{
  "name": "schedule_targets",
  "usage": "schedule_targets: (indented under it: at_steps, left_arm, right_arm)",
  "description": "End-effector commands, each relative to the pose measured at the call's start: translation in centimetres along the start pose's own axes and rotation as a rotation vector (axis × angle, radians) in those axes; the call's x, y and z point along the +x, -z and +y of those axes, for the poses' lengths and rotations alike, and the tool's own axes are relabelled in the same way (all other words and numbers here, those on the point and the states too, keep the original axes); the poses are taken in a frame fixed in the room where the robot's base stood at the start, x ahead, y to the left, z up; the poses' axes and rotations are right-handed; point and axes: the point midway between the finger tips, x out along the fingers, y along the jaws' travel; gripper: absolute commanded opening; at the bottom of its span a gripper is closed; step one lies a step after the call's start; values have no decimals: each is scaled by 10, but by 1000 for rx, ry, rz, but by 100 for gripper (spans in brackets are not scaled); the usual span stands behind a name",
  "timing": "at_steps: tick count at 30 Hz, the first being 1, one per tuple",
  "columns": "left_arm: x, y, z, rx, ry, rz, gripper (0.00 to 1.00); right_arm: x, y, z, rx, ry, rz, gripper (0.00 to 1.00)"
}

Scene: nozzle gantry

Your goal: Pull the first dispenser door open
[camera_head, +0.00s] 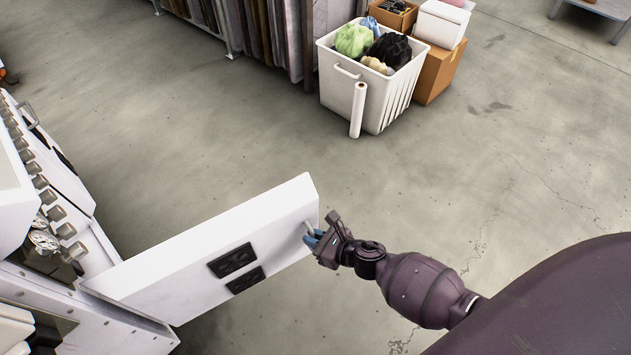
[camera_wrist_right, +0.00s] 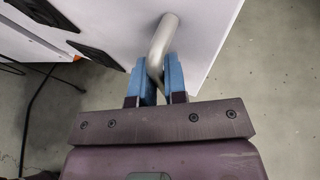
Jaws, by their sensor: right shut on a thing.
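The white dispenser door (camera_head: 185,262) stands swung out from the white machine at the left in the head view. Two black vent-like panels (camera_head: 232,261) are set in its face. My right gripper (camera_head: 313,238) is at the door's free end. In the right wrist view its blue fingertips (camera_wrist_right: 157,80) are shut on a bent grey metal handle (camera_wrist_right: 163,42) on the door (camera_wrist_right: 110,22). My left gripper is not in view.
The machine (camera_head: 75,220) has a row of knobs and gauges at the left. A white bin (camera_head: 345,75) with bags, a paper roll (camera_head: 357,110) and a cardboard box (camera_head: 438,72) stand at the back. Open concrete floor (camera_head: 480,150) lies beyond and right of the door.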

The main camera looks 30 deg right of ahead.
Motion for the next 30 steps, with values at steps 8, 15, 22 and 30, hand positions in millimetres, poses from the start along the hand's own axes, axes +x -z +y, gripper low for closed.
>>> schedule_targets:
  at_steps: [8,15,22,30]
  left_arm:
    - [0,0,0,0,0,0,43]
    - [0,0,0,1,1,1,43]
    - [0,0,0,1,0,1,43]
    - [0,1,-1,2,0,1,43]
  right_arm:
    - [2,-3,7,2,-13,-8,0]
    - [2,-3,7,2,-13,-8,0]
    - [2,-2,5,1,-8,-5,37]
    - [0,-2,1,-1,-4,-2,37]
